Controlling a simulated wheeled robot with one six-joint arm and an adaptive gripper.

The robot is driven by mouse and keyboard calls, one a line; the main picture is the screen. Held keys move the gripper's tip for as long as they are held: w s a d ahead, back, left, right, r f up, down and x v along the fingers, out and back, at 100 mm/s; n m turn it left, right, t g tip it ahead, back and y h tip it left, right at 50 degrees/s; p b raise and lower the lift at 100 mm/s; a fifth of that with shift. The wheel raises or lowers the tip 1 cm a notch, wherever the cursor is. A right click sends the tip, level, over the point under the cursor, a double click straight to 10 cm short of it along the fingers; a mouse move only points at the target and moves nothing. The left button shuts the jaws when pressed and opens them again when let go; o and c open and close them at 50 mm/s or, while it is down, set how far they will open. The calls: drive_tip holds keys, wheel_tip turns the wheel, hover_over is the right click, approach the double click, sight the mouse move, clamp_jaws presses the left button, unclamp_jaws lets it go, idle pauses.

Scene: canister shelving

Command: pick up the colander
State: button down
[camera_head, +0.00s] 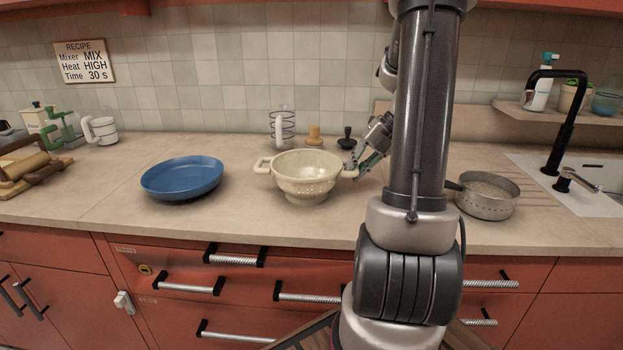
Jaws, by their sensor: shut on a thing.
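The cream colander (303,180) with two side handles is on the counter, near its middle, upright. A blue plate stands to its left. My gripper (354,169) is at the colander's right handle, shut on it. The fingertips are small in this view and partly overlap the handle. My arm covers the counter just right of the gripper. I cannot tell whether the colander's base touches the counter.
The blue plate (182,178) and a grey pot (487,195) flank the colander. Behind it are a wire-ringed jug (283,128), a tan stopper (314,136) and a black stopper (347,139). A sink (583,188) with a black faucet (566,125) is at right.

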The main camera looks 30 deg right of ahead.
wheel_tip(320, 180, up, 10)
drive_tip(key=shift+r, duration=0.1)
idle(0.4)
idle(0.5)
